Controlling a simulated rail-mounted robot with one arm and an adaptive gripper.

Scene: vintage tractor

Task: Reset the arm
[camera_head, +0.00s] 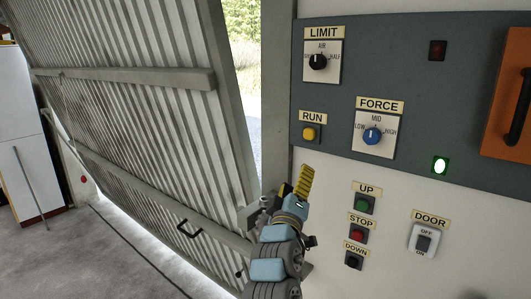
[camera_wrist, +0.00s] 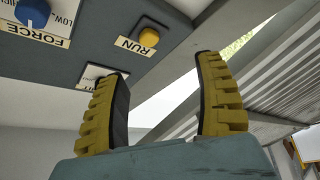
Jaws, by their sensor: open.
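My gripper (camera_head: 304,182) shows in the head view in front of the lower left part of the wall controls, left of the UP button. In the wrist view its two yellow ribbed fingers (camera_wrist: 163,92) are spread apart with nothing between them. My gripper touches no control that I can see. The arm comes up from the bottom of the head view.
A grey panel holds a LIMIT knob (camera_head: 318,62), a yellow RUN button (camera_head: 309,133), a blue FORCE knob (camera_head: 372,136) and a lit green lamp (camera_head: 440,165). Below are UP (camera_head: 364,204), STOP (camera_head: 357,236), DOWN (camera_head: 353,261) and a DOOR switch (camera_head: 423,242). A corrugated door (camera_head: 130,120) stands left.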

